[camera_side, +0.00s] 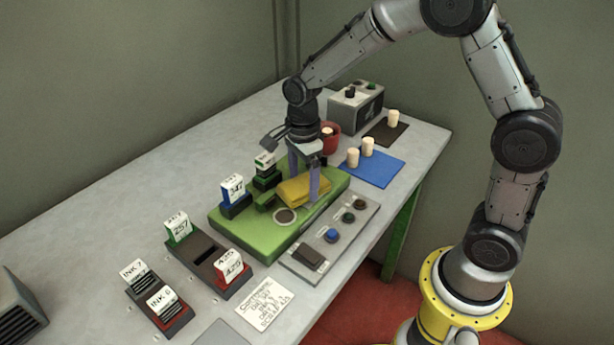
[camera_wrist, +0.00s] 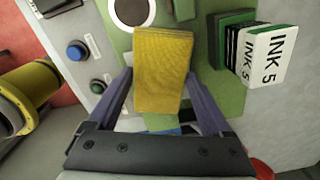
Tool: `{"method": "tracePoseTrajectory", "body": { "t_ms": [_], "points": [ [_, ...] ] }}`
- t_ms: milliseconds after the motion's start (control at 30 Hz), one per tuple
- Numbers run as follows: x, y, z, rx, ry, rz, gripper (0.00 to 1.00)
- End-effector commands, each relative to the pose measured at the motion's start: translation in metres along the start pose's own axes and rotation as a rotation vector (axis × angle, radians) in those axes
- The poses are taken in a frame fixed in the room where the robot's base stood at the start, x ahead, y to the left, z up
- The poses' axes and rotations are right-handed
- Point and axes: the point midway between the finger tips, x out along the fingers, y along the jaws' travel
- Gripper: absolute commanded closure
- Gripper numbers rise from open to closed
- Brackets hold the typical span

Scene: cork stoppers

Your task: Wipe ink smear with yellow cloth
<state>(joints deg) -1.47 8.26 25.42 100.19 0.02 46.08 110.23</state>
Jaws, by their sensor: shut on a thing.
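The yellow cloth (camera_side: 305,189) is a folded pad at the right part of the green mat (camera_side: 228,230). My gripper (camera_side: 304,178) points down over the mat, with its two fingers shut on the sides of the cloth. In the wrist view the cloth (camera_wrist: 163,70) sits between the fingertips (camera_wrist: 160,85). I cannot tell whether it touches the mat or is slightly above it. No ink smear can be made out.
A labelled ink block (camera_wrist: 262,55) stands close beside the cloth. A grey button panel (camera_side: 330,236) runs along the mat's near side. Labelled blocks in a dark rack (camera_side: 207,262) stand left. Pale corks stand on a blue mat (camera_side: 385,170) behind, near a red cup (camera_side: 331,137).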

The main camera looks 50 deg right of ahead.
Motion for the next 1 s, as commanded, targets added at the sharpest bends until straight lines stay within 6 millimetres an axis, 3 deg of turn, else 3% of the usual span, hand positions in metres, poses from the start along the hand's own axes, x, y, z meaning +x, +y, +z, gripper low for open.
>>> {"method": "tracePoseTrajectory", "body": {
  "t_ms": [167, 200, 233, 300, 333, 367, 667, 1000],
  "points": [
    [0.001, 0.005, 0.015, -0.003, -0.001, 0.0, 0.6],
    [0.002, 0.006, 0.018, -0.004, -0.002, 0.0, 0.67],
    [0.002, 0.007, 0.021, -0.004, -0.002, 0.0, 0.67],
    [0.002, 0.008, 0.025, -0.003, -0.004, -0.001, 0.83],
    [0.002, 0.008, 0.027, -0.003, -0.005, -0.001, 0.83],
    [0.002, 0.008, 0.028, -0.003, -0.006, -0.002, 0.94],
    [-0.001, 0.004, 0.022, -0.005, -0.009, -0.01, 0.95],
    [0.0, -0.004, -0.005, -0.001, -0.003, -0.005, 0.95]
  ]
}}
